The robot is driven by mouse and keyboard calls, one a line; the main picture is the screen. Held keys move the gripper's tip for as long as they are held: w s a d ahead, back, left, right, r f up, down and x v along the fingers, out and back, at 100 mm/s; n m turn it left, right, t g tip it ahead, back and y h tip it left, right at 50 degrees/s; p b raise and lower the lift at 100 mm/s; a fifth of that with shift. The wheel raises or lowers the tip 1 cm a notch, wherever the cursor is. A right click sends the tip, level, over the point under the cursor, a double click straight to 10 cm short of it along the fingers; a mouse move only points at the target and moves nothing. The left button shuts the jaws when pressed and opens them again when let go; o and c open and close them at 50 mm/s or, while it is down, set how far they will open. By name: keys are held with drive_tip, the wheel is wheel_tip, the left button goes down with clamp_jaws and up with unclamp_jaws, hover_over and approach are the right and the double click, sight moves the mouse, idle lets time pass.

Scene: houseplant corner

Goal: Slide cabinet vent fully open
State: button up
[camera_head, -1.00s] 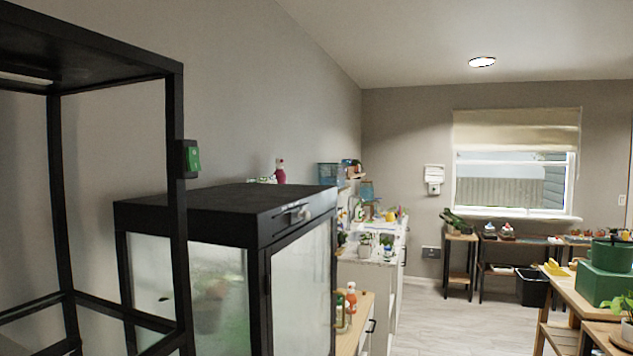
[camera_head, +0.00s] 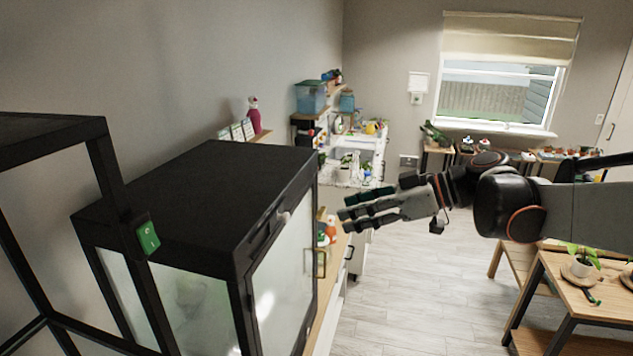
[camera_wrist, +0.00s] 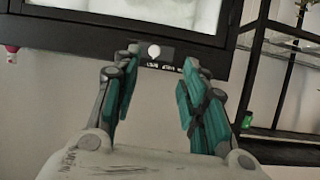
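The cabinet (camera_head: 215,185) is black with cloudy glass, at the left of the head view. Its vent is a narrow strip along the upper front edge, with a pale round knob (camera_head: 284,217) near the strip's far end. In the wrist view the knob (camera_wrist: 154,52) sits at the left end of the labelled vent strip (camera_wrist: 178,56); the lettering is too small to read. My gripper (camera_head: 352,207) is open and empty, right of the cabinet front and apart from it. In the wrist view its fingertips (camera_wrist: 160,65) straddle the knob in the picture without touching it.
A black rack with a green switch box (camera_head: 148,236) stands in front of the cabinet at left. Bottles (camera_head: 326,230) stand on a low wooden unit beyond the cabinet. A wooden plant table (camera_head: 575,285) is at right. Open floor (camera_head: 400,290) lies between.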

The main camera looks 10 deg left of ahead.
sight(288, 217)
drive_tip(key=shift+n, duration=0.3)
drive_tip(key=x, duration=0.4)
drive_tip(key=r+p+x, duration=0.1)
drive_tip(key=x, duration=0.4)
drive_tip(key=a+r+p+x, duration=0.1)
drive_tip(key=x, duration=0.4)
drive_tip(key=shift+w+d, duration=0.15)
drive_tip(key=shift+w, duration=0.2)
drive_tip(key=shift+y, duration=0.3)
clamp_jaws()
